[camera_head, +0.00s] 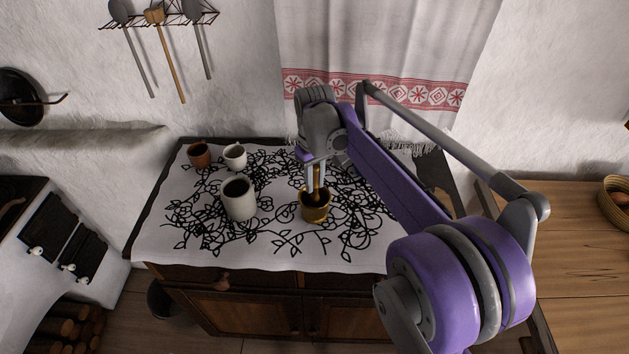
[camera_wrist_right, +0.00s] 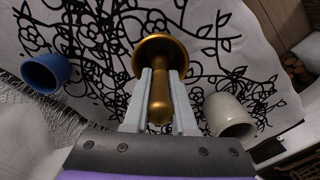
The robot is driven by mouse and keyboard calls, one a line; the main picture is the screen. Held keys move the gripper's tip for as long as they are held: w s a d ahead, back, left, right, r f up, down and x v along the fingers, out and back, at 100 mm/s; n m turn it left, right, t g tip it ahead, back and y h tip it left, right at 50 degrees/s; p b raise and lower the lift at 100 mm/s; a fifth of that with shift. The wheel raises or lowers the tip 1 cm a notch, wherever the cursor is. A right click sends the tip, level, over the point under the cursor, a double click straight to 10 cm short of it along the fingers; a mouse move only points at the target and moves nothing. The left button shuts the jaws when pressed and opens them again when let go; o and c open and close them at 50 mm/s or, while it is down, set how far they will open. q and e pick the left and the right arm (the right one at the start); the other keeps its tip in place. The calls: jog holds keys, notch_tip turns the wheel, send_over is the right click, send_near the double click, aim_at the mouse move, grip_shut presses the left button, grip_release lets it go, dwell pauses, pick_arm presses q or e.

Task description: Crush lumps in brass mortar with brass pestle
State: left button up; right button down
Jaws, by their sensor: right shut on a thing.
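The brass mortar (camera_head: 315,211) stands upright on the cloth-covered cabinet top, right of the tall pale cup. My right gripper (camera_head: 317,186) is above it, pointing down, shut on the brass pestle (camera_head: 317,180). In the right wrist view the pestle (camera_wrist_right: 160,100) sits between the two fingers (camera_wrist_right: 161,74), its rounded knob end toward the camera and its other end toward the mortar (camera_wrist_right: 162,48). The pestle's lower end is hidden, so I cannot tell whether it touches the mortar's bottom. No lumps can be made out. My left gripper is not in view.
A tall pale cup (camera_head: 239,200) stands left of the mortar. A brown cup (camera_head: 199,155) and a small white cup (camera_head: 235,157) stand farther back. A blue cup (camera_wrist_right: 46,73) shows in the wrist view. A wooden table (camera_head: 585,240) is at right.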

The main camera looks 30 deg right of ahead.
jog(key=shift+f+b, duration=0.75)
jog(key=shift+f, duration=0.7)
jog(key=shift+r, duration=0.1)
jog(key=shift+r+p, duration=0.8)
jog(key=shift+r, duration=0.6)
